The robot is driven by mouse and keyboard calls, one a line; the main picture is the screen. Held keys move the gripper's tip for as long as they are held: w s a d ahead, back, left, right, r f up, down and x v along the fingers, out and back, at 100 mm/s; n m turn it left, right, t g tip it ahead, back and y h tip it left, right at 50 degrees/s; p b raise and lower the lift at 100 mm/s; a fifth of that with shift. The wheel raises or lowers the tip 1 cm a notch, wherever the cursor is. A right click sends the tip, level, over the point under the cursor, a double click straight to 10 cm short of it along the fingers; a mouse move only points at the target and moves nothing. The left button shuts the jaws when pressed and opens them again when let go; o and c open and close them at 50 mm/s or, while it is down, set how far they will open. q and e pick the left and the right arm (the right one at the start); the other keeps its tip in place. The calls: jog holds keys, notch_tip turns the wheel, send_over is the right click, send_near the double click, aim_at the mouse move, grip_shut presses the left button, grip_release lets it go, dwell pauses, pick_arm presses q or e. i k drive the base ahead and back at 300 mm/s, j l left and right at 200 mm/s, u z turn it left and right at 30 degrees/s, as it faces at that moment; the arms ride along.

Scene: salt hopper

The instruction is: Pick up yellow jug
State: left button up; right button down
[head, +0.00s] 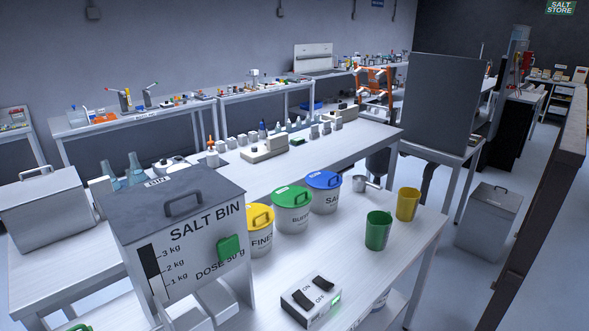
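The yellow jug (408,204) stands upright at the right end of the white table (340,255), near its far right edge. A green jug (378,231) stands just in front of it and to its left, apart from it or nearly so. Neither of my grippers shows in the head view, so I cannot see whether they are open or shut.
A big grey salt bin (190,235) stands at the table's left. Tubs with yellow (258,217), green (292,195) and blue (324,180) lids stand behind, with a metal scoop (362,184). A switch box (311,302) sits at the front. Bare tabletop lies left of the jugs.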

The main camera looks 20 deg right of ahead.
aim_at(409, 198)
jog(key=z, duration=1.3)
